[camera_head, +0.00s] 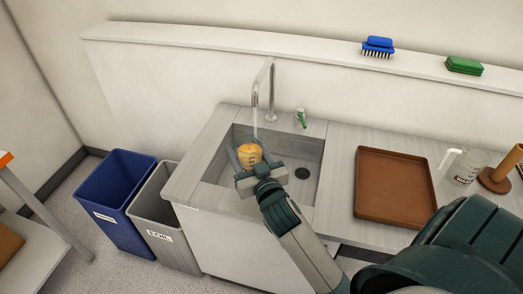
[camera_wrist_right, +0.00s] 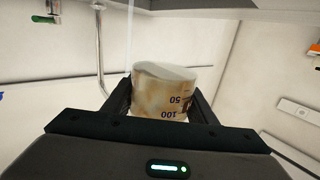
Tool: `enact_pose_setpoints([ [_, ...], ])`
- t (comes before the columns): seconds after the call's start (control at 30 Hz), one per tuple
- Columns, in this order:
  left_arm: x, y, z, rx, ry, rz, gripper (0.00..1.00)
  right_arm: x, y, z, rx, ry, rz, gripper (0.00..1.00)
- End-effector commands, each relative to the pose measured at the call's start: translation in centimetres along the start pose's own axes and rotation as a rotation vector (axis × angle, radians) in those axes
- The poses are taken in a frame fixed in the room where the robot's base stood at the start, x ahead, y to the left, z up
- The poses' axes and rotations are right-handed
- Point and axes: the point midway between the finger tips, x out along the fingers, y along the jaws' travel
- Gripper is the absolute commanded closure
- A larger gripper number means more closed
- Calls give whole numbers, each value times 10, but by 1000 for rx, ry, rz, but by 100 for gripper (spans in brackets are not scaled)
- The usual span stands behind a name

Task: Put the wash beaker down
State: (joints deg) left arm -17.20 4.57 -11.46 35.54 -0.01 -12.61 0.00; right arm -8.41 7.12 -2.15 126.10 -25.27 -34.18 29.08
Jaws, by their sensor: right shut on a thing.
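My right gripper (camera_head: 248,161) is shut on a beaker (camera_head: 249,154) with orange-tan sides. It holds the beaker above the left part of the sink basin (camera_head: 306,153), under the tap (camera_head: 271,90). In the right wrist view the beaker (camera_wrist_right: 164,92) sits between the two dark fingers, with streaky tan sides and blue 50 and 100 marks. A thin water stream (camera_wrist_right: 129,38) runs beside or into it; I cannot tell which. My left gripper is out of view.
A brown tray (camera_head: 395,213) lies on the counter right of the sink. A brown peg stand (camera_head: 494,179) is by the jug. A blue brush (camera_head: 378,46) and green sponge (camera_head: 464,65) lie on the ledge. Blue (camera_head: 112,192) and grey (camera_head: 163,216) bins stand left.

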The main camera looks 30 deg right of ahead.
Motion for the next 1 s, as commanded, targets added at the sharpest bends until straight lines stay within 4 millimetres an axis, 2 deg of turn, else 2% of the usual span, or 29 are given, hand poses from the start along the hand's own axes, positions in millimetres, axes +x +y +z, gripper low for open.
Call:
enact_pose_setpoints([
  [0.03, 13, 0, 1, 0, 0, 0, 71, -6, -17, -1, 0, 8, -31, 76],
  [0.2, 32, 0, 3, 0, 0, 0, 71, -31, -66, -15, -4, 4, -130, 76],
  [0.33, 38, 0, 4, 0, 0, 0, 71, -47, -87, -22, -10, -2, -179, 76],
  [0.47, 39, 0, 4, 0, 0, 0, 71, -52, -94, -25, -13, -7, -195, 76],
  [1.0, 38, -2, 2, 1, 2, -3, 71, -51, -93, -25, -13, -7, -193, 76],
])
